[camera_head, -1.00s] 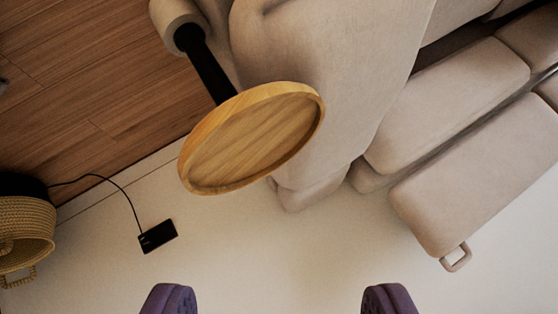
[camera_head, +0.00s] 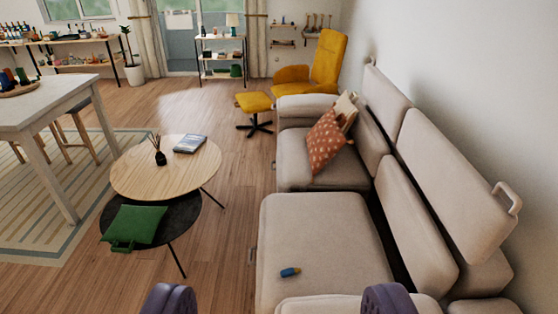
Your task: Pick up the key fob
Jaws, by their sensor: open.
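My gripper (camera_head: 278,299) shows at the bottom edge, its two purple fingers wide apart and nothing between them. A small blue object with a yellow end (camera_head: 290,272) lies on the near seat of the beige sofa (camera_head: 318,232), ahead of the gripper and apart from it. It is too small to tell whether it is the key fob. I make out no other clear key fob in view.
A round wooden coffee table (camera_head: 150,180) holds a book (camera_head: 190,143) and a reed diffuser (camera_head: 160,157). A lower black table (camera_head: 180,222) bears a green cushion (camera_head: 135,225). A yellow armchair (camera_head: 325,65) and footstool (camera_head: 254,102) stand farther back. Wooden floor (camera_head: 235,210) lies clear left of the sofa.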

